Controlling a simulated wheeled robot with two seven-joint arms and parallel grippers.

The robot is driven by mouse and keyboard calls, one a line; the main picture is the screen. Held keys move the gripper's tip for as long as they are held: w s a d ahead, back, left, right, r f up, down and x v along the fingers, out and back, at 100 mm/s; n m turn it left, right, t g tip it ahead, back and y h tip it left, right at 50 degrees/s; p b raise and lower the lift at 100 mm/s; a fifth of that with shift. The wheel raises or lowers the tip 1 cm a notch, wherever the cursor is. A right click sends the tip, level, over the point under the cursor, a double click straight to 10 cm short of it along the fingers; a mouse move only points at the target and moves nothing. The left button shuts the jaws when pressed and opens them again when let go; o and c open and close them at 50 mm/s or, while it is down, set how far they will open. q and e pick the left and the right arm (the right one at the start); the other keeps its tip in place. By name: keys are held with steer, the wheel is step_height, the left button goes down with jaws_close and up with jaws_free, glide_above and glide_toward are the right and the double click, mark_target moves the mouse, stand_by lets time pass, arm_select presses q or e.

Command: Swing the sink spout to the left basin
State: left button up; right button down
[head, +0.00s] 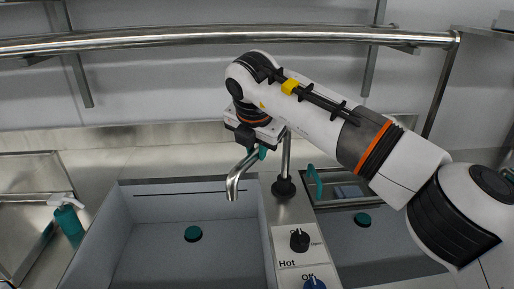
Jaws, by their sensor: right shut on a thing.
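The metal sink spout (233,183) rises from a dark base between two basins. Its curved outlet hangs over the right side of the left basin (155,206), near the divider. My right gripper (256,150) comes from the right on its white arm and is shut on the spout near its top. The gripper body hides part of the spout there. The right basin (381,234) lies partly behind my right arm. My left gripper is not in the head view.
A dark knob (299,239) marked Hot and a blue knob (314,283) sit on the divider. A teal spray bottle (69,221) stands left of the left basin. A metal rail (200,39) crosses above the sink. The left basin is open apart from its teal drain plug (193,233).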

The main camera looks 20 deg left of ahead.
steer(key=c, duration=1.5)
jaws_free()
steer(key=shift+o, duration=1.2)
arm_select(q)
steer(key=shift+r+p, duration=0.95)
arm_select(e)
steer(key=v, duration=1.2)
